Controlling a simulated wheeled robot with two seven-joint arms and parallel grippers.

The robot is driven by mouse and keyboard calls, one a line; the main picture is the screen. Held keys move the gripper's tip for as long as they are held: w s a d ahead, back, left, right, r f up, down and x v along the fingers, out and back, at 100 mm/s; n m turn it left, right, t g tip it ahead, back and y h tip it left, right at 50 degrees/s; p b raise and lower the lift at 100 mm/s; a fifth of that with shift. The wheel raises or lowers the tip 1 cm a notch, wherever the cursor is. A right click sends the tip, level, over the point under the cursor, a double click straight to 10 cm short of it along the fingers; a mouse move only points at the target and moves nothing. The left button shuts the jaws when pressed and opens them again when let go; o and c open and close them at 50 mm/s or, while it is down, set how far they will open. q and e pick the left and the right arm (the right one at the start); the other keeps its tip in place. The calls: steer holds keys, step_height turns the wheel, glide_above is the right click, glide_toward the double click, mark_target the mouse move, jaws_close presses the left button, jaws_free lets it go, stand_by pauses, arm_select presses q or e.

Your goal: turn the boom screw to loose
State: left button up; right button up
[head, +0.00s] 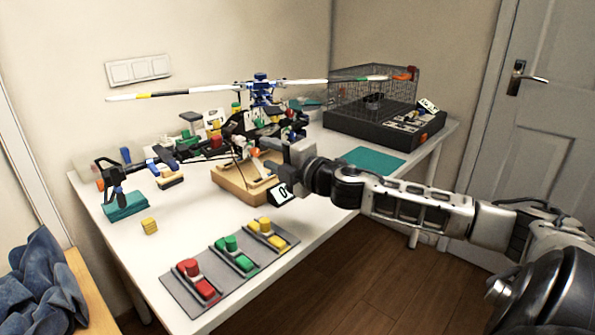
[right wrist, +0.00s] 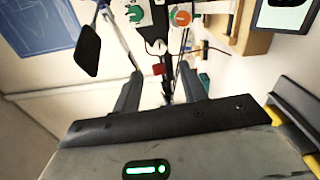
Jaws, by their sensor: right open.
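A model helicopter (head: 262,95) with a long rotor stands on a wooden block (head: 232,182) on the white table; its tail boom points left. An orange round knob (head: 254,153) shows on its near side. In the right wrist view an orange knob (right wrist: 182,18) with a white mark sits beside a green knob (right wrist: 135,13), with a white knob (right wrist: 157,47) below. I cannot tell which is the boom screw. My right gripper (right wrist: 160,82) is open, its fingers apart and pointing at the helicopter. In the head view, the right gripper (head: 290,150) partly hides the helicopter's near side. My left gripper is out of view.
Red (head: 197,282), green (head: 234,252) and yellow (head: 267,232) parts sit on grey mats at the front. A dark box with a wire cage (head: 375,100) stands at back right, near a teal mat (head: 373,160).

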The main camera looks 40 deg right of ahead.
steer(key=s, duration=0.7)
steer(key=shift+s+d+p, duration=0.15)
steer(key=shift+d+p, duration=0.15)
stand_by(0.3)
